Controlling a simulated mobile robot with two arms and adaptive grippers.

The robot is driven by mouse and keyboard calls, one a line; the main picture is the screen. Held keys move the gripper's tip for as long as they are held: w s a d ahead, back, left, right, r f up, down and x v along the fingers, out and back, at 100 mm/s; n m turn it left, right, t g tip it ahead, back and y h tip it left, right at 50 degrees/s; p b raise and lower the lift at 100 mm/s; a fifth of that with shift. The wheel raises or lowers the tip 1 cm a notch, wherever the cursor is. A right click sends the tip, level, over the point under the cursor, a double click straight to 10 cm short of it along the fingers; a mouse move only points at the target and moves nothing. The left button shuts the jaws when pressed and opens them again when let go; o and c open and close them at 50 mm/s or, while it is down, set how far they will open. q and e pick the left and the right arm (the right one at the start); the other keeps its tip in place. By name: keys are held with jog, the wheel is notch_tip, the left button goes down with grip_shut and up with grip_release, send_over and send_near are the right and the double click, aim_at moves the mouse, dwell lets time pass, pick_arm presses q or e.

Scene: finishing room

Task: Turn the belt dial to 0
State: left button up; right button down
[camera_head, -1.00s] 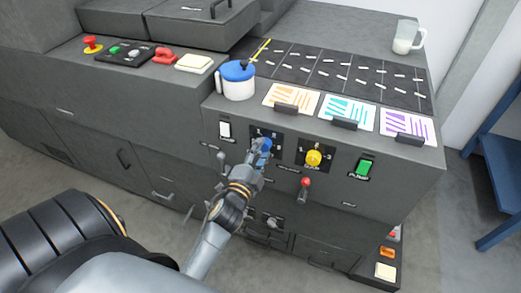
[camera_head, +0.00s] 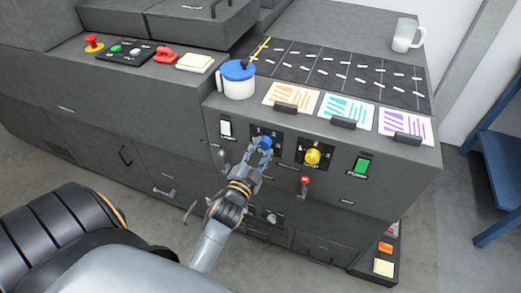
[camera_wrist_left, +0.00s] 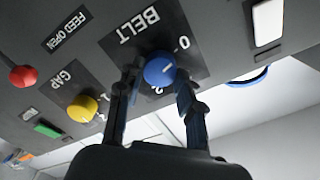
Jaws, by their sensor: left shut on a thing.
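The blue belt dial (camera_head: 265,143) sits on a black plate on the front of the grey machine. In the left wrist view the dial (camera_wrist_left: 159,68) shows beside the label BELT, with 0 and 2 visible around it. A short white mark on its face slants toward the upper right of that picture, roughly toward the 0; I cannot tell its exact alignment. My left gripper (camera_head: 262,148) is at the dial; in the wrist view its two fingers (camera_wrist_left: 158,82) are on either side of it, shut on it. The fingers hide part of the scale. My right gripper is not in view.
The yellow gap dial (camera_head: 313,157) and a red-knobbed lever (camera_head: 304,182) are close to the right of the belt dial. A white switch (camera_head: 226,129) is to its left, a green switch (camera_head: 362,166) farther right. A blue-lidded pot (camera_head: 238,88) stands above near the edge.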

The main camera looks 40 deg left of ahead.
pick_arm(q)
jog(key=o, duration=1.2)
jog(key=shift+c, duration=0.2)
jog(key=v, duration=0.7)
jog(key=shift+s, duration=0.3)
